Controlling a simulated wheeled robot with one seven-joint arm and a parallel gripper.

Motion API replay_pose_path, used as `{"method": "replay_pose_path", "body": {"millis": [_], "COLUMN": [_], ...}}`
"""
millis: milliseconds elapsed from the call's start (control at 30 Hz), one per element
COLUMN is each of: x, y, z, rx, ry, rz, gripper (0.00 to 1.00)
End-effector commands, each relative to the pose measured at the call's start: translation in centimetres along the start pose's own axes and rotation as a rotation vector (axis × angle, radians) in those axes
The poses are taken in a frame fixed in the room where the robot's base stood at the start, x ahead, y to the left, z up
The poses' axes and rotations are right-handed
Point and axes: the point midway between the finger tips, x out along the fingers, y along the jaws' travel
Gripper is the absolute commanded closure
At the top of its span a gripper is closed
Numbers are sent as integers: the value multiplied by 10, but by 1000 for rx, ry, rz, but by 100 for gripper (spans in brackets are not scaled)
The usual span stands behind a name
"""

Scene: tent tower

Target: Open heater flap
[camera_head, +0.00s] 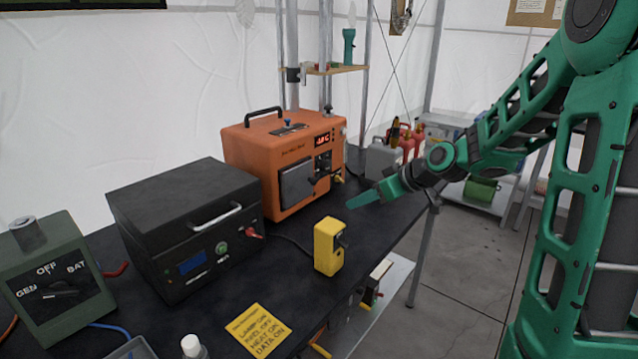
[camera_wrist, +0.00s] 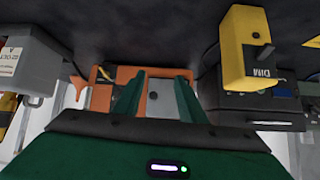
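The heater is an orange box (camera_head: 285,140) with a black top handle and a lit red display, at the back of the black table. Its flap (camera_head: 296,187) is a dark grey panel low on the front face and looks closed. My gripper (camera_head: 362,200) is to the right of the heater and in front of it, apart from the flap. In the wrist view my gripper (camera_wrist: 159,88) shows two green fingers spread with a gap and nothing between them. The orange heater (camera_wrist: 128,74) shows beyond the fingers, partly hidden by them.
A yellow device (camera_head: 327,248) stands in front of the heater, near the table's edge; it also shows in the wrist view (camera_wrist: 235,50). A black case (camera_head: 185,225) is left of the heater. A grey can (camera_head: 382,158) and red cans are behind. A yellow note (camera_head: 258,331) lies in front.

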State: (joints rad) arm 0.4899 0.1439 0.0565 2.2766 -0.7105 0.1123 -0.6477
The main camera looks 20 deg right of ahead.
Motion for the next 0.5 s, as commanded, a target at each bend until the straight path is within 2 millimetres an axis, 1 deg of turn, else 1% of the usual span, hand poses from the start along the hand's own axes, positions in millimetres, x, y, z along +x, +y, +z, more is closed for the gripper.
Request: {"method": "replay_pose_path", "body": {"millis": [33, 100, 200, 300, 433, 500], "x": [11, 20, 27, 30, 35, 41], "y": [4, 6, 10, 12, 13, 12], "z": [-13, -32, -52, -64, -69, -71], "rx": [-19, -45, -68, -80, -83, -84], "ry": [61, 144, 235, 288, 307, 307], "rz": [-18, -36, -46, -51, -52, -54], "gripper": [63, 63, 63, 63, 63, 63]}}
